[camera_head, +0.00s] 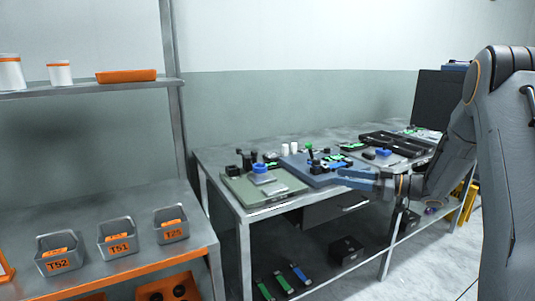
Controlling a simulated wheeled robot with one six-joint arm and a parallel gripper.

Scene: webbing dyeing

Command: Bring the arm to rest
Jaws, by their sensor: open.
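My arm comes in from the right side of the head view, bent at the elbow. Its forearm reaches left past the front edge of the grey workbench (230,200). My gripper (343,178), with blue fingers, points left in front of the bench. It is open, and I see nothing held between the fingers. In the picture the fingers overlap the right part of a blue-grey board (310,178) on the bench. I cannot tell the gap between the fingers and the board.
A green board (262,190) with small parts lies at the bench's left end. Black trays (388,140) and a dark screen (440,98) stand farther right. A shelf at left holds grey bins labelled T52 (58,253), T51 (117,237) and T25 (171,223). Floor (440,262) shows at lower right.

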